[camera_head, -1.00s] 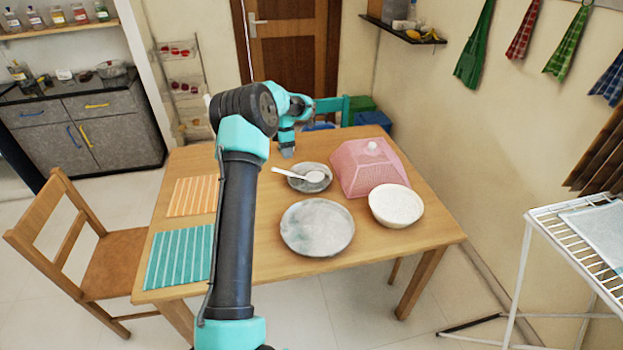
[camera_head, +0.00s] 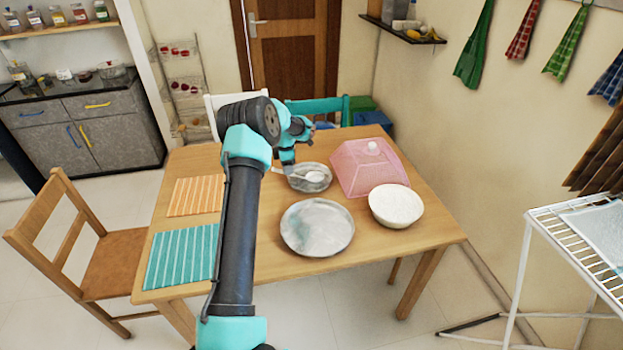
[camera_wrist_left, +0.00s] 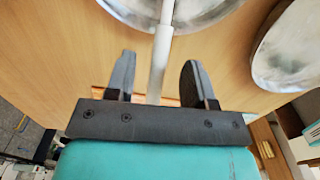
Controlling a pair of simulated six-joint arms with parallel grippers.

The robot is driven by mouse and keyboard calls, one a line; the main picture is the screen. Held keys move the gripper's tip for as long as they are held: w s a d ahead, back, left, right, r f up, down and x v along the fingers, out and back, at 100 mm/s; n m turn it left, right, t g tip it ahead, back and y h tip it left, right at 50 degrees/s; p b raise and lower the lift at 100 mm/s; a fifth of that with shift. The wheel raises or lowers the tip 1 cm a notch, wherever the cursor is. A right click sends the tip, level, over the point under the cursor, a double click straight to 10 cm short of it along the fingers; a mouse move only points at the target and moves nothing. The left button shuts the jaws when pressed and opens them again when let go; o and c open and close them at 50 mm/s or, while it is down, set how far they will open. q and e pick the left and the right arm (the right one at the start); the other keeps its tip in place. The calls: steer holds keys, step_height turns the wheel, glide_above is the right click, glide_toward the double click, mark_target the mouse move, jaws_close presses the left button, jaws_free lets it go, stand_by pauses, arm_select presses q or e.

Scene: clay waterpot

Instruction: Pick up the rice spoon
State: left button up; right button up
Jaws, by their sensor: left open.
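The white rice spoon (camera_head: 312,176) rests on the small grey plate (camera_head: 322,185), its bowl end on the plate and its handle over the rim toward my left gripper. My left gripper (camera_head: 288,171) is at the plate's left edge, by the handle end. In the left wrist view my left gripper (camera_wrist_left: 157,80) is open. The spoon's handle (camera_wrist_left: 160,62) runs between its two fingers, with a visible gap to each side. The handle's lower end shows near the gripper body. My right gripper is not in view.
A large grey plate (camera_head: 317,228) lies in front, a white bowl (camera_head: 396,206) to the right, and a pink food cover (camera_head: 368,166) behind it. Orange (camera_head: 196,196) and teal (camera_head: 180,256) striped mats lie on the table's left side.

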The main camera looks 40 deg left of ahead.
arm_select(q)
steer(key=shift+f, duration=1.55)
jaws_close()
